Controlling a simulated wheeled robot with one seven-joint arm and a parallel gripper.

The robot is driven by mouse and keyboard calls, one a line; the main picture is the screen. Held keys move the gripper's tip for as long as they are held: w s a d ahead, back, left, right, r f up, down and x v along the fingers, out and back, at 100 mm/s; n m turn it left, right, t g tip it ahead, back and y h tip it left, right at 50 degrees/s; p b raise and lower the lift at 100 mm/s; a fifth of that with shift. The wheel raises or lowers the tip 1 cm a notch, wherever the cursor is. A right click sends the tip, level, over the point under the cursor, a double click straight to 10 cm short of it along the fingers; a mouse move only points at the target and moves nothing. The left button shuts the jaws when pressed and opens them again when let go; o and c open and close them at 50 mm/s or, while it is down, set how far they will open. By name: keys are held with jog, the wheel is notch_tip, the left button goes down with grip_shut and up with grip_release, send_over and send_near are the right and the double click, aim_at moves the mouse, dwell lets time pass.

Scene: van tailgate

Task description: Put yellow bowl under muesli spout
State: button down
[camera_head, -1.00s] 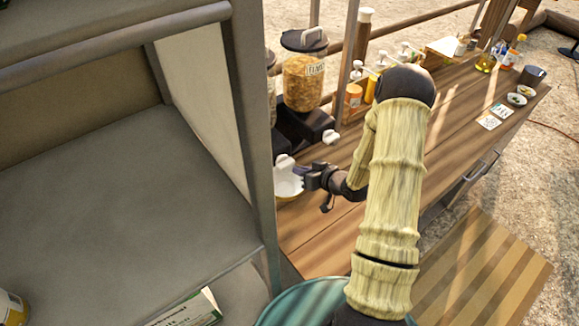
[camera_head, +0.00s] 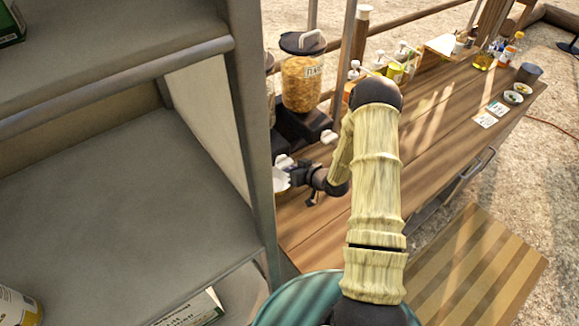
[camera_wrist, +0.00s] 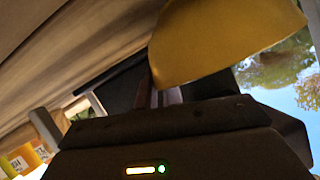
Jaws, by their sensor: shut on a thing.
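In the wrist view my gripper (camera_wrist: 163,96) is shut on the yellow bowl (camera_wrist: 222,38), which shows its curved yellow outside and is tilted in that view. In the head view the gripper (camera_head: 291,176) reaches left over the counter. The bowl (camera_head: 280,181) shows only as a pale sliver there, partly hidden by the grey post and my gripper. It is at or just below the left dispenser's white spout part (camera_head: 283,162); I cannot tell whether they touch. The left dispenser (camera_head: 270,95) is mostly hidden behind the post, and its label is not readable.
A dispenser of flakes (camera_head: 302,80) stands just right, with its own white spout part (camera_head: 328,137). The grey shelf post (camera_head: 250,130) stands close left of the bowl. Bottles (camera_head: 394,72) stand farther back. The wooden counter (camera_head: 420,145) is clear in the middle.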

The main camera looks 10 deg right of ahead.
jog(key=shift+f, duration=0.15)
jog(key=c, duration=1.5)
grip_release()
jog(key=shift+c, duration=0.2)
jog(key=shift+s+d, duration=0.1)
jog(key=shift+s, duration=0.1)
jog(key=b+v, duration=0.2)
jog(key=v, duration=0.9)
jog(key=shift+s+r, duration=0.15)
jog(key=shift+r, duration=0.2)
jog(key=shift+d, duration=0.1)
